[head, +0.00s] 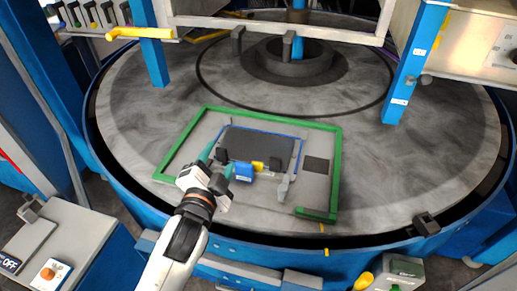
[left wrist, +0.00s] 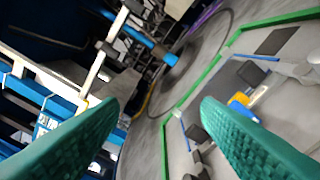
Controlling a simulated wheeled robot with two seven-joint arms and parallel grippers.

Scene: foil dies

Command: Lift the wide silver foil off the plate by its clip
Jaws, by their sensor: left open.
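A light grey plate (head: 205,130) with a green border lies on the big round table. On it is a dark grey rectangular panel (head: 262,145) edged in blue, with a yellow piece (head: 258,166) and a blue block (head: 243,174) at its near edge. I cannot tell which surface is the wide silver foil or which part is its clip. My left gripper (head: 218,164) is open and empty over the plate's near left part, left of the blue block. In the left wrist view its teal fingers (left wrist: 157,108) stand wide apart, with the yellow piece (left wrist: 238,100) beyond the right finger.
A grey lever-like part (head: 285,186) and a dark square (head: 316,165) lie right of the panel. A raised hub (head: 292,65) stands at the table's centre. Blue posts (head: 412,60) rise at both sides.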

